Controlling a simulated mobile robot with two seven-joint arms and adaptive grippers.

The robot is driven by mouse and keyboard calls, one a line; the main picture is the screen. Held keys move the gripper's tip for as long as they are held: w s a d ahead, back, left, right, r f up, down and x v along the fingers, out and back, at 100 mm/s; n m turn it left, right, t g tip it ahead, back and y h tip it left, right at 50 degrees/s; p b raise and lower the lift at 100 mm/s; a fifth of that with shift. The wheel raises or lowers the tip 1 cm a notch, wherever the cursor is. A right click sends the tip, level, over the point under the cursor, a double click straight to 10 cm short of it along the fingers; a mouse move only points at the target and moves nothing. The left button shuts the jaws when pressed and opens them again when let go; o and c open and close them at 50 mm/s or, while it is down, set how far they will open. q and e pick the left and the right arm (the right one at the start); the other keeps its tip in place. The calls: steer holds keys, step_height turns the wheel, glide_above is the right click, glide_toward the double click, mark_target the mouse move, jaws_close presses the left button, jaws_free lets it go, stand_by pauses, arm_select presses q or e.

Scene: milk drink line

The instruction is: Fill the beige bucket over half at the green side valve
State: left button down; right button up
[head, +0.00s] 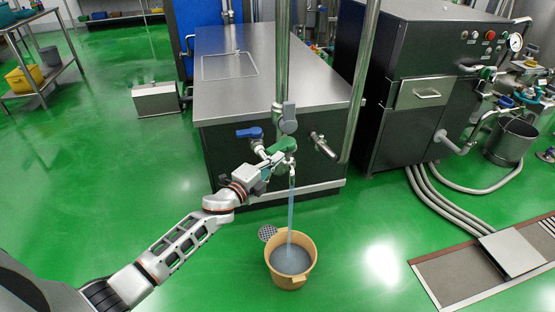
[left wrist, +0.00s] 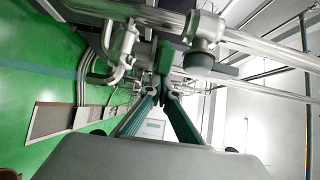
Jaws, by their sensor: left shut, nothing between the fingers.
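The beige bucket (head: 291,284) stands upright on the green floor in front of the steel tank. A thin bluish stream (head: 291,210) falls from the side valve's outlet into it, and grey-blue liquid (head: 291,260) covers its bottom; the exact level is hard to judge. The green valve handle (head: 284,146) is on the tank's front pipe. My left gripper (head: 267,166) is shut and empty, close beside the green handle; I cannot tell whether they touch. In the left wrist view its fingers (left wrist: 164,93) converge just below the green handle (left wrist: 164,56). My right gripper is not in view.
A blue-handled valve (head: 250,133) sits left of the green one. A round floor drain (head: 267,233) is beside the bucket. A dark machine (head: 420,100) with hoses stands right, near a metal bucket (head: 510,143). Floor left of the tank is mostly clear.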

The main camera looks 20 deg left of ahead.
mark_target(267, 151)
arm_select(q)
steer(key=shift+w+a, duration=0.1)
steer(key=shift+a, duration=0.2)
steer(key=shift+a+m+h, duration=0.25)
steer(key=shift+m+h, duration=0.15)
steer(key=shift+h, duration=0.2)
steer(key=shift+w+a+m+g+h+b, duration=0.3)
steer(key=shift+a+h, duration=0.2)
steer(key=shift+a, duration=0.25)
steer(key=shift+w+a+m+g+h+b, duration=0.2)
steer(key=shift+a+m+g+h+b, duration=0.25)
steer(key=shift+a, duration=0.25)
steer(key=shift+a+r, duration=0.1)
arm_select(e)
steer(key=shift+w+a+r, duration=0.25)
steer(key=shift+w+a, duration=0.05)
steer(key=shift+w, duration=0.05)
arm_select(q)
steer(key=shift+w+a+r, duration=0.15)
steer(key=shift+a, duration=0.1)
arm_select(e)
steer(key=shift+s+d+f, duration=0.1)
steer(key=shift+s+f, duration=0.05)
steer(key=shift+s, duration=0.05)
arm_select(q)
steer(key=shift+d, duration=0.1)
